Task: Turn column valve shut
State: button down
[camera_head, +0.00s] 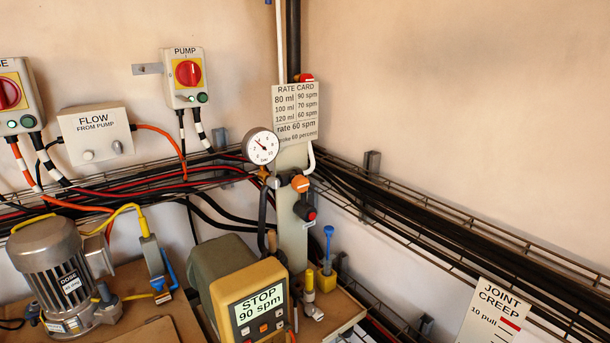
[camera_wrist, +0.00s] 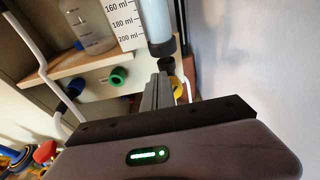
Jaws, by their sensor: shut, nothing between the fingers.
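In the wrist view my gripper (camera_wrist: 163,72) is shut and empty, with its fingers pointing up toward the foot of a pale blue clear column (camera_wrist: 156,20). A dark collar (camera_wrist: 163,48) caps the column's lower end. A yellow part (camera_wrist: 178,84), possibly the column valve's handle, shows just right of the fingers and is partly hidden by them. I cannot tell its turn position or whether the fingers touch it. A white scale card (camera_wrist: 124,20) marked 160 to 200 ml stands left of the column. My gripper is not in the head view.
Left of the fingers are a green knob (camera_wrist: 118,76), a dark blue knob (camera_wrist: 76,88) and a bottle (camera_wrist: 95,30) on a shelf. In the head view, a pump controller (camera_head: 262,300) reads "STOP 90 spm", near a gauge (camera_head: 260,146) and a motor (camera_head: 55,270). Cable trays line the walls.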

jog(key=shift+w+d, duration=0.3)
jog(key=shift+d, duration=0.1)
jog(key=shift+w+d+r, duration=0.1)
jog(key=shift+w+d, duration=0.1)
jog(key=shift+d, duration=0.1)
jog(key=shift+w+d, duration=0.25)
jog(key=shift+d, duration=0.1)
